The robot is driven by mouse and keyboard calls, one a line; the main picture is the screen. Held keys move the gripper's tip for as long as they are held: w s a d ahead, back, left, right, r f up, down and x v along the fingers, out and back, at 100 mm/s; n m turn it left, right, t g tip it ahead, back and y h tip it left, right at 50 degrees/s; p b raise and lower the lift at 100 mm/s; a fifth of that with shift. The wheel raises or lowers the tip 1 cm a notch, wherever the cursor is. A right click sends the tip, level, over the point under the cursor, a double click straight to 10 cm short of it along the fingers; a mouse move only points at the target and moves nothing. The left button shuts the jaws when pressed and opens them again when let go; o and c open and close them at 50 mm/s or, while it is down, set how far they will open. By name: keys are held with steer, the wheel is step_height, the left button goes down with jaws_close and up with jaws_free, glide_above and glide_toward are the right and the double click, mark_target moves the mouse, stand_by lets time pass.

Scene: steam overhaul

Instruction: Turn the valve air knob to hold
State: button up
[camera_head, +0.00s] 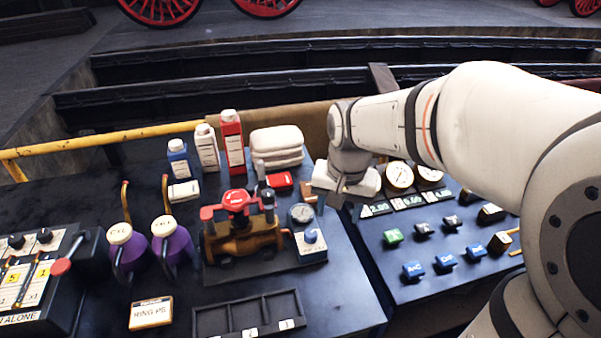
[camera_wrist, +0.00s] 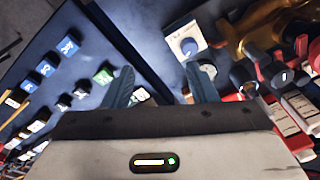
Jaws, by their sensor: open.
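A blue knob (camera_head: 310,236) sits on a small white-topped box (camera_head: 312,254) right of the brass valve, with a round gauge (camera_head: 301,214) behind it. I take this as the valve air knob; its markings are too small to read. In the wrist view the blue knob (camera_wrist: 189,46) and its white plate (camera_wrist: 184,33) lie ahead of the right finger, apart from it. The brass valve (camera_head: 240,238) has a red handwheel (camera_head: 236,200). My gripper (camera_wrist: 160,84) is open, its two blue-grey fingers apart and nothing between them. In the head view my gripper (camera_head: 345,185) is above the bench, behind and right of the knob.
Several bottles, including a red one (camera_head: 232,140), and folded white cloths (camera_head: 277,146) stand at the back. Two purple jugs (camera_head: 172,240) are on the left. A compartment tray (camera_head: 249,315) is in front. A button panel (camera_head: 430,250) is on the right.

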steer(key=m+g+b, duration=0.1)
steer(key=m, duration=0.1)
glide_above(310, 233)
steer(key=f, duration=0.5)
steer(key=shift+s+d+f, duration=0.1)
steer(key=shift+d+f, duration=0.1)
steer(key=shift+f, duration=0.15)
steer(key=shift+a+f, duration=0.1)
steer(key=shift+f, duration=0.2)
step_height(310, 233, down, 7)
steer(key=shift+f, duration=0.2)
steer(key=shift+c, duration=0.4)
steer(key=c, duration=0.9)
